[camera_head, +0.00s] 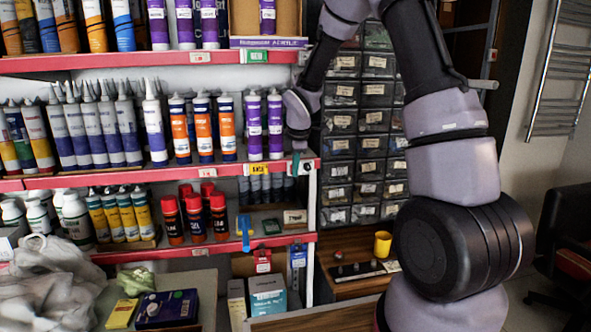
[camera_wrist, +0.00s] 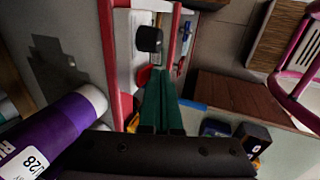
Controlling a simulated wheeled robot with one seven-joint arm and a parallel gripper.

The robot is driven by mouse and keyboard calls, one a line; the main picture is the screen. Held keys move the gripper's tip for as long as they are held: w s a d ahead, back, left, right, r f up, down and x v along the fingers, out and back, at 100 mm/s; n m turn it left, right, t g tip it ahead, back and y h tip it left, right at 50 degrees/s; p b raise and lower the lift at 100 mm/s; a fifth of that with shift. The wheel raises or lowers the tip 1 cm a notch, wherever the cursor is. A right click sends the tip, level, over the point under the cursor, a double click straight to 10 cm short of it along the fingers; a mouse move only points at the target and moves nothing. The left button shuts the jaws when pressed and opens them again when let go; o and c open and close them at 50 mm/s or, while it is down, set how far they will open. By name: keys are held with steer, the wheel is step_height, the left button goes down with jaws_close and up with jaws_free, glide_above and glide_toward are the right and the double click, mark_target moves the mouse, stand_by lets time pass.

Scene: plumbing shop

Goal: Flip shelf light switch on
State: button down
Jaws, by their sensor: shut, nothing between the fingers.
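A white switch plate (camera_wrist: 122,50) is fixed by the red shelf edge in the wrist view. It carries a black knob (camera_wrist: 149,39) and a small red part (camera_wrist: 143,74), which may be the rocker. My gripper (camera_wrist: 157,76) has its green fingers closed together and empty. The fingertips are right beside the red part and just below the black knob in the picture; I cannot tell if they touch. In the head view my gripper (camera_head: 296,163) shows only as a small green tip at the right end of the middle shelf, and the switch cannot be made out.
A purple tube (camera_wrist: 55,135) stands close to my gripper in the wrist view. Purple-and-white tubes (camera_head: 264,125) line the shelf end in the head view. A drawer cabinet (camera_head: 340,145) stands behind to the right. A yellow cup (camera_head: 382,244) is on the lower wooden surface.

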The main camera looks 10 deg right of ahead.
steer(key=shift+w, duration=0.15)
steer(key=shift+r, duration=0.75)
